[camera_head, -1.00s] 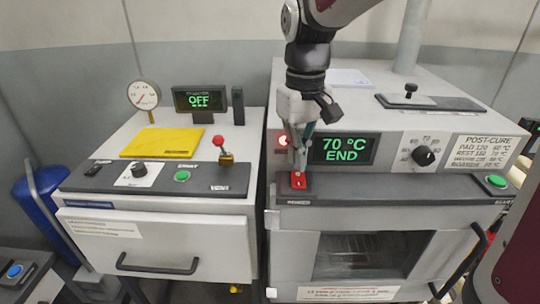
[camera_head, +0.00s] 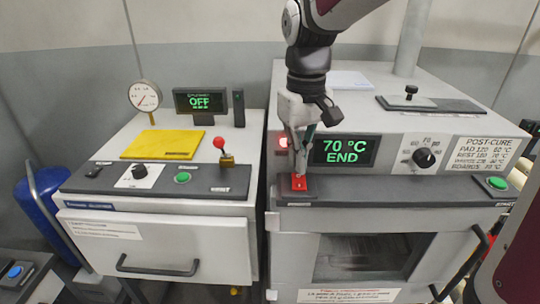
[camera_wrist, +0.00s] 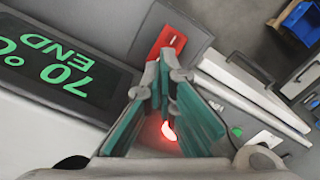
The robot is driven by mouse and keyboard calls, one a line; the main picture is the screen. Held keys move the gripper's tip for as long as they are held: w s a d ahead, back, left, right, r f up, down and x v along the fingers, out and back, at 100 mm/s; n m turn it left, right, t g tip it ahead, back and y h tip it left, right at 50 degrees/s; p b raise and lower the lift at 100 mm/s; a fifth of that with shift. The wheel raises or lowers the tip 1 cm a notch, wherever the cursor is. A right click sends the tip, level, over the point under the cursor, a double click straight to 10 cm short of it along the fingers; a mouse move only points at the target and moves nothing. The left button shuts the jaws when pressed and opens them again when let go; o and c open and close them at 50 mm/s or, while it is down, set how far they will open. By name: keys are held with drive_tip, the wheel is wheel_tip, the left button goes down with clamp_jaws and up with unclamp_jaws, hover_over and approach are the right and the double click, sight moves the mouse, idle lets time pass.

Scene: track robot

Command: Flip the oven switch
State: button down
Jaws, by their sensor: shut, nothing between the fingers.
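The oven (camera_head: 440,135) stands at the right, with a display (camera_head: 344,150) that reads "70 °C END" in green. Its red switch (camera_head: 299,184) sits on the dark ledge at the left end of the oven's front, left of and below the display. It also shows in the wrist view (camera_wrist: 172,46), with a small white mark on it. My gripper (camera_head: 300,171) points down at the switch, its fingers shut and empty. In the wrist view the fingertips (camera_wrist: 165,68) are right by the switch's near edge; I cannot tell whether they touch it. A red lamp (camera_wrist: 169,130) glows partly behind the fingers.
A black knob (camera_head: 424,157) and a green button (camera_head: 496,182) are on the oven front. At left stands another unit with a yellow folder (camera_head: 163,144), a red-knobbed lever (camera_head: 220,144), a gauge (camera_head: 145,96) and a display reading "OFF" (camera_head: 200,101). A narrow gap separates the units.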

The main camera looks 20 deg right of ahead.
sight(299, 176)
drive_tip(key=shift+f+b, duration=0.3)
drive_tip(key=shift+f, duration=0.85)
idle(0.9)
drive_tip(key=shift+r+p, duration=2.1)
drive_tip(key=shift+r, duration=1.45)
